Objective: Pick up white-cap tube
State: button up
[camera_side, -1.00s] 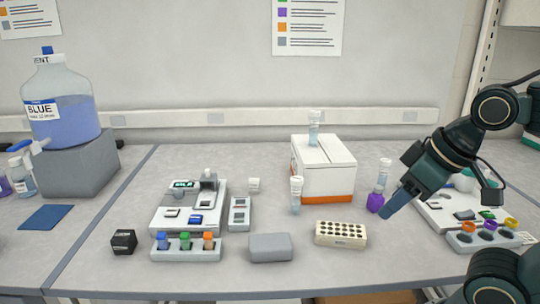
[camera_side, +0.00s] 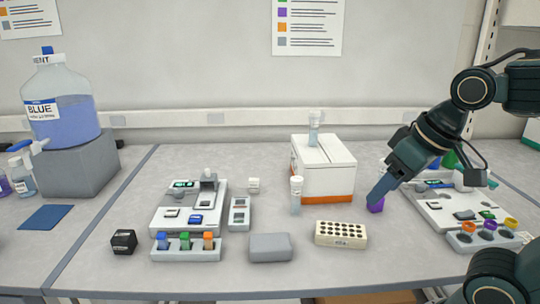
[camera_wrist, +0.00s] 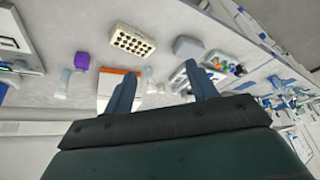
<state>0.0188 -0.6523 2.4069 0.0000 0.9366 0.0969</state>
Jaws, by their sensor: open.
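A white-cap tube (camera_side: 296,196) stands upright on the bench just left of the white box with an orange band (camera_side: 338,176). A second white-cap tube (camera_side: 314,128) stands on top of that box. A third, beside the purple block (camera_side: 376,205), is almost hidden behind my gripper in the side view; it shows in the wrist view (camera_wrist: 63,82). In the wrist view, a pale tube (camera_wrist: 150,82) appears between my spread fingers (camera_wrist: 162,88), farther off.
A cream rack with holes (camera_side: 341,234) and a grey block (camera_side: 270,247) lie in front. A tray device with coloured caps (camera_side: 490,232) is at right. Another device (camera_side: 185,212), a small grey unit (camera_side: 239,214) and a black cube (camera_side: 124,242) stand left. Bench between tube and rack is clear.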

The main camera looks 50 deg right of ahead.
jog(key=w+d+r+m+g, duration=0.1)
jog(key=w+d+r+m, duration=0.15)
jog(key=w, duration=0.45)
jog(key=m+g, duration=0.4)
jog(key=m, duration=0.8)
send_over(298, 179)
notch_tip(298, 179, down, 5)
jog(key=shift+d+r, duration=0.2)
jog(key=shift+f, duration=0.1)
notch_tip(298, 179, down, 8)
jog(key=shift+f, duration=0.15)
